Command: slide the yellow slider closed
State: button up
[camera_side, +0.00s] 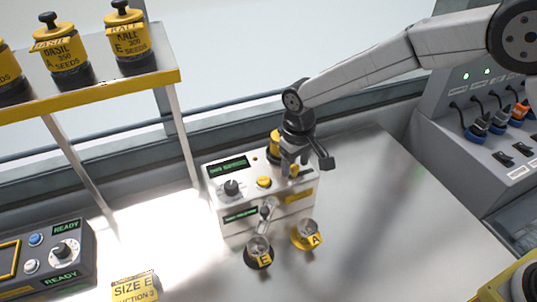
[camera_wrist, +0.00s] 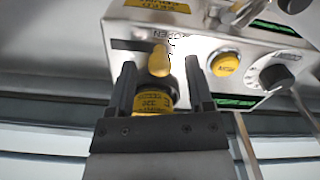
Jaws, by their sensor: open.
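The yellow slider (camera_wrist: 159,62) is a rounded knob on the white seeder box (camera_side: 268,211). In the wrist view it stands at the lettering "OPEN", with a dark slot running left from it. My gripper (camera_wrist: 161,68) is open, with one finger on each side of the slider; the fingers look apart from it. In the side view my gripper (camera_side: 295,160) hangs over the back right of the box top and partly hides the slider there. A yellow-labelled canister (camera_wrist: 155,100) stands behind the slider, between my fingers in the wrist view.
A yellow button (camera_wrist: 224,64) and black knob (camera_wrist: 277,77) sit beside the slider. Cups marked E (camera_side: 259,253) and A (camera_side: 306,235) stand in front of the box. A seed-jar shelf (camera_side: 100,100) is at left; a grey panel with plugs (camera_side: 470,120) is at right.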

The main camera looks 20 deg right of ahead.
grip_shut()
dwell(1.4)
